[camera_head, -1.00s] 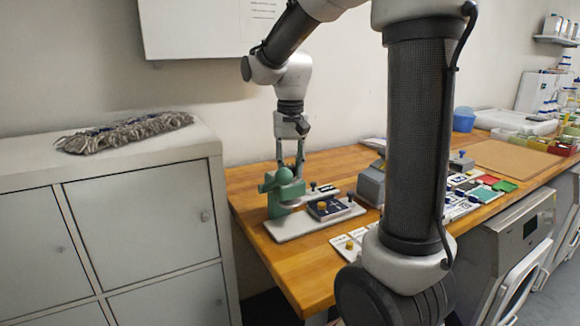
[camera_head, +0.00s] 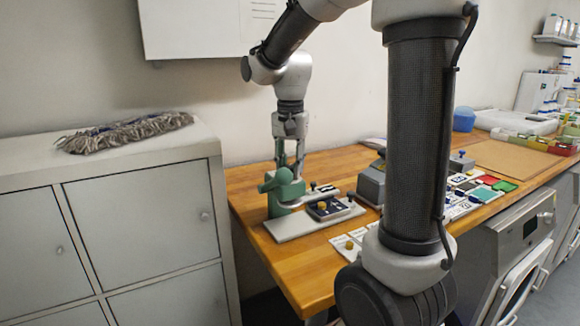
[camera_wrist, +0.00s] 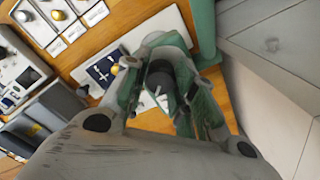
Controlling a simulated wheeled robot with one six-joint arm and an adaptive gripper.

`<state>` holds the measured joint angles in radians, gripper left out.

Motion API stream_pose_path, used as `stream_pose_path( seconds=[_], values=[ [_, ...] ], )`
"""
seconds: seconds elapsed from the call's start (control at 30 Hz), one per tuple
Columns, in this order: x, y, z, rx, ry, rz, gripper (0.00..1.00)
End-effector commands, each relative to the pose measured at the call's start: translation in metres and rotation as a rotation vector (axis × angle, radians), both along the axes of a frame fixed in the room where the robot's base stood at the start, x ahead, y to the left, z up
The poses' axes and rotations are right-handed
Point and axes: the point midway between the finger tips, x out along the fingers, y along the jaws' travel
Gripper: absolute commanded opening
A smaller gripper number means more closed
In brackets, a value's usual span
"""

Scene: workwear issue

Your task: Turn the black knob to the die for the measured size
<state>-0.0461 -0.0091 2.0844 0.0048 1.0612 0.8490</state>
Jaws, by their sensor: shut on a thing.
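A green press (camera_head: 283,190) stands on a white base plate (camera_head: 290,229) near the left end of the wooden bench. In the wrist view a black knob (camera_wrist: 160,74) with a white pointer line sits amid the green press top (camera_wrist: 165,44). My gripper (camera_head: 289,168) reaches straight down onto the top of the press. In the wrist view its fingers (camera_wrist: 163,88) are on either side of the black knob, shut on it. The fingers partly cover the knob, and any die marks around it cannot be read.
A dark block with a yellow knob (camera_head: 322,205) sits on the base plate beside the press. White cards with small round pieces (camera_wrist: 60,15) lie nearby. A grey device (camera_head: 371,182) stands to the right. Grey lockers (camera_head: 140,230) stand left of the bench.

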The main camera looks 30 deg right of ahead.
Motion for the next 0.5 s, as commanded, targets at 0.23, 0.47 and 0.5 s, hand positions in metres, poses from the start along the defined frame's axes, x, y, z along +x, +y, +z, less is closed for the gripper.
stream_pose_path(
  seconds=[0.23, 0.47, 0.5],
  values=[
    [0.0, 0.0, -0.0002, 0.0, 0.0, 0.0, 0.3],
    [0.0, 0.0, -0.0001, 0.0, 0.0, 0.001, 0.5],
    [0.0, 0.0, -0.0001, 0.0, 0.0, 0.001, 0.5]
  ],
)
